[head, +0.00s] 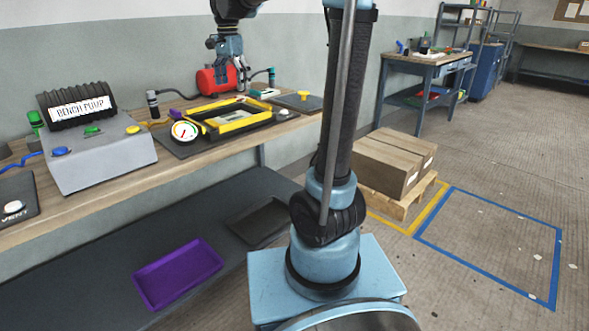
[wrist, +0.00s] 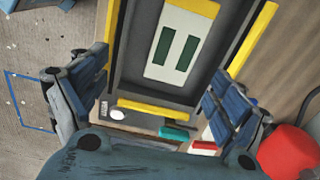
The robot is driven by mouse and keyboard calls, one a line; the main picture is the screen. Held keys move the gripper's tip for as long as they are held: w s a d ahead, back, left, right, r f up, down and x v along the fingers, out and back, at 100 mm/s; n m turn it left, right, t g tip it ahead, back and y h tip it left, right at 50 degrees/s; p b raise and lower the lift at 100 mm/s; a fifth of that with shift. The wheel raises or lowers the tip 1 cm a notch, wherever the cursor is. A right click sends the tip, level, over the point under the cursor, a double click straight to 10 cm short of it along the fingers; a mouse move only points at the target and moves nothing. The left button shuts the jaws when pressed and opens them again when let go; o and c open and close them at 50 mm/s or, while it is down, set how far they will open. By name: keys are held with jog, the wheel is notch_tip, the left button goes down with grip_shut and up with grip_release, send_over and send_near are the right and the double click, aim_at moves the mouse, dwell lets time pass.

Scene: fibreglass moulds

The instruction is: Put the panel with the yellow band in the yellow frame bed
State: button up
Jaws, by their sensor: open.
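The yellow frame bed (head: 208,130) is a dark tray with yellow edges on the bench. It also shows in the wrist view, with yellow strips (wrist: 252,40) along its sides. A pale panel (wrist: 155,70) with two dark green bars and a yellow band at its top lies inside the dark tray in the wrist view. A small pale patch of it shows within the frame in the head view (head: 226,119). My gripper (head: 241,86) is open and empty above the back part of the bed. Its fingers (wrist: 158,100) are spread apart, clear of the panel.
A red tank (head: 217,80) stands at the back of the bench, near my gripper. A gauge (head: 185,131) sits left of the bed, and a yellow knob (head: 303,94) on a dark plate to its right. The grey bench pump (head: 100,152) is further left. A purple tray (head: 178,273) lies below.

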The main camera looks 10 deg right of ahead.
jog(key=s+d+f+n+t, duration=0.1)
jog(key=s+d+f+n, duration=0.25)
jog(key=s+d, duration=0.35)
jog(key=s+d+f+n, duration=0.2)
jog(key=s+d+f, duration=0.35)
jog(key=s, duration=0.25)
jog(key=s+d+f+n, duration=0.2)
jog(key=s+d+f, duration=0.1)
jog(key=s+f, duration=0.4)
jog(key=s+d+f+n+t, duration=0.1)
jog(key=s+d+f+n, duration=0.2)
jog(key=s+f, duration=0.4)
jog(key=shift+s+d+f, duration=0.35)
jog(key=shift+d+f, duration=0.05)
jog(key=shift+f, duration=0.45)
jog(key=shift+w+f, duration=0.2)
jog(key=shift+w, duration=0.15)
